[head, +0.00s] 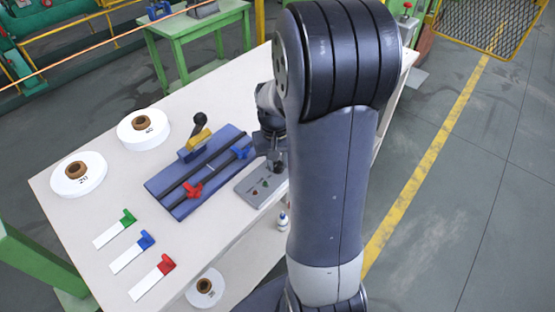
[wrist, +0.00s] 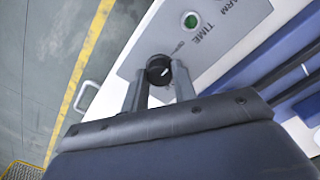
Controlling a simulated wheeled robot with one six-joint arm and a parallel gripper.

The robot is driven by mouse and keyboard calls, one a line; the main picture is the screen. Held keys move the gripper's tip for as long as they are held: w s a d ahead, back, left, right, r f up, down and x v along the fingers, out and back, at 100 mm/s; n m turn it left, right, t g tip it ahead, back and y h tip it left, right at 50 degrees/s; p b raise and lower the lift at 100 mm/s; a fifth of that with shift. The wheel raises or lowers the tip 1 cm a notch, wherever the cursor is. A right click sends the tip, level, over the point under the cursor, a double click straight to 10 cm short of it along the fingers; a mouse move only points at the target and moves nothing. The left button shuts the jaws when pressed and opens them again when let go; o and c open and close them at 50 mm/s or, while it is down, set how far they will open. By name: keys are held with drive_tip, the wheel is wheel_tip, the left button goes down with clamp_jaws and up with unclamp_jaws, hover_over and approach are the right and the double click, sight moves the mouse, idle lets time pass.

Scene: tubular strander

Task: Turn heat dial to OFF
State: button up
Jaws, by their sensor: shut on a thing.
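The heat dial (wrist: 159,70) is a round black knob with a white pointer mark, on a grey control panel (wrist: 222,33). In the wrist view my gripper (wrist: 161,78) has one finger on each side of the dial and is shut on it. The white mark slants up to the right; the small print beside the dial is too blurred to read. In the head view my gripper (head: 278,164) is over the far right end of the grey panel (head: 250,195). There the dial is mostly hidden by my gripper.
A green lamp or button (wrist: 190,20) is on the panel, near "TIME". A blue fixture (head: 165,182) with rails and red, blue and yellow clamps lies left of the panel.

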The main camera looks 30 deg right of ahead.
sight(276, 164)
drive_tip(key=shift+n, duration=0.3)
drive_tip(key=o, duration=1)
drive_tip(key=shift+r, duration=0.1)
drive_tip(key=r, duration=1)
drive_tip(key=shift+a+r, duration=0.2)
drive_tip(key=shift+r, duration=0.15)
drive_tip(key=f, duration=1.1)
drive_tip(key=shift+d, duration=0.2)
